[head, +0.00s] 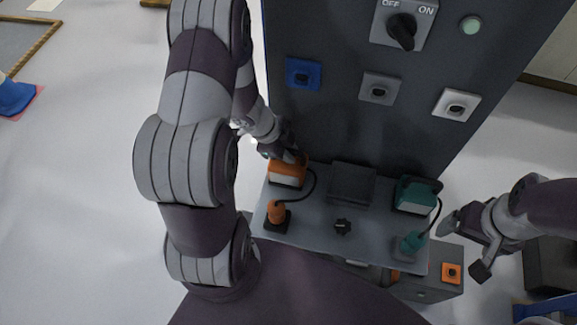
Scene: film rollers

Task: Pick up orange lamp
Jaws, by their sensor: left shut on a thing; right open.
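The orange lamp (287,172) has an orange body and a pale front. It stands at the back left of the grey shelf (310,218) on the dark cabinet. A black cable runs from it to an orange plug (276,212) in front of it. My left gripper (288,157) reaches down from above and is shut on the lamp's top; its fingers are partly hidden. I cannot tell whether the lamp touches the shelf. My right gripper (463,246) is open and empty, right of the shelf.
A teal lamp (416,196) with a teal plug (412,243) stands at the shelf's right. The cabinet panel (340,120) rises behind with a rotary switch (402,30) and several square sockets.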

